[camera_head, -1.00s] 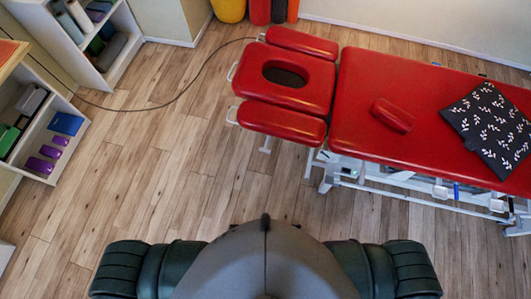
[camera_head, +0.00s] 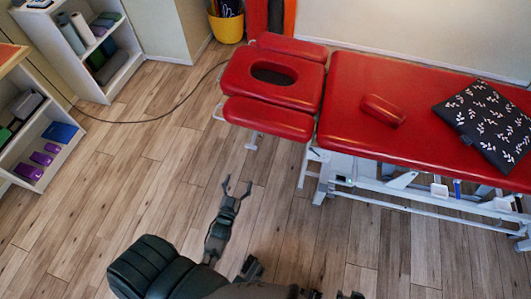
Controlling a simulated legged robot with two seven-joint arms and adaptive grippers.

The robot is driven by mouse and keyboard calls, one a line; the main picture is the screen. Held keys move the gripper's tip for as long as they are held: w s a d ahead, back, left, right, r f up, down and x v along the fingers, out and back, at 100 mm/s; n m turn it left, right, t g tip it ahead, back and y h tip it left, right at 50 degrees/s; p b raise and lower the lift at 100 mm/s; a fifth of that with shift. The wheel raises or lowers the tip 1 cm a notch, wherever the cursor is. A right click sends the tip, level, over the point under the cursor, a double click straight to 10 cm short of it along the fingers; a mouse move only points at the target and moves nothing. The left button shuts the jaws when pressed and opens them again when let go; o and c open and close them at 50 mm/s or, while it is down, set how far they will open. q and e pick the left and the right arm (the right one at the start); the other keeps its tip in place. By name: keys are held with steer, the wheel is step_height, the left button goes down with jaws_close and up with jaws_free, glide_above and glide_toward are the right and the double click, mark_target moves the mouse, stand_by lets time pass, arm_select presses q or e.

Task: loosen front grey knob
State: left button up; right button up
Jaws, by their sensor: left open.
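The red treatment table (camera_head: 350,100) stands across the upper right, on a white metal frame. Its head section (camera_head: 240,97) with a face hole points left. I cannot make out a grey knob for certain; the fittings under the head section are small and partly hidden by the padding. My left gripper (camera_head: 238,184) is open and empty, its fingers pointing up the picture over the floor. My right gripper does not show clearly; only small dark parts of me show at the bottom edge.
A red bolster (camera_head: 383,110) and a dark patterned cushion (camera_head: 485,122) lie on the table. Shelves (camera_head: 50,135) stand at the left, a yellow bin (camera_head: 227,27) at the back. A dark cable (camera_head: 150,120) crosses the floor. The floor left of the table is otherwise clear.

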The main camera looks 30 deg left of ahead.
arm_select(q)
glide_toward(250, 147)
steer(key=b+x, duration=0.1)
steer(key=x, duration=0.2)
steer(key=f+b+x, duration=0.1)
steer(key=x, duration=0.2)
steer(key=b+x, duration=0.1)
steer(key=x, duration=0.3)
steer(key=shift+d+f, duration=0.1)
steer(key=shift+f, duration=0.1)
steer(key=shift+w+a, duration=0.35)
steer(key=shift+a, duration=0.15)
steer(key=shift+d, duration=0.1)
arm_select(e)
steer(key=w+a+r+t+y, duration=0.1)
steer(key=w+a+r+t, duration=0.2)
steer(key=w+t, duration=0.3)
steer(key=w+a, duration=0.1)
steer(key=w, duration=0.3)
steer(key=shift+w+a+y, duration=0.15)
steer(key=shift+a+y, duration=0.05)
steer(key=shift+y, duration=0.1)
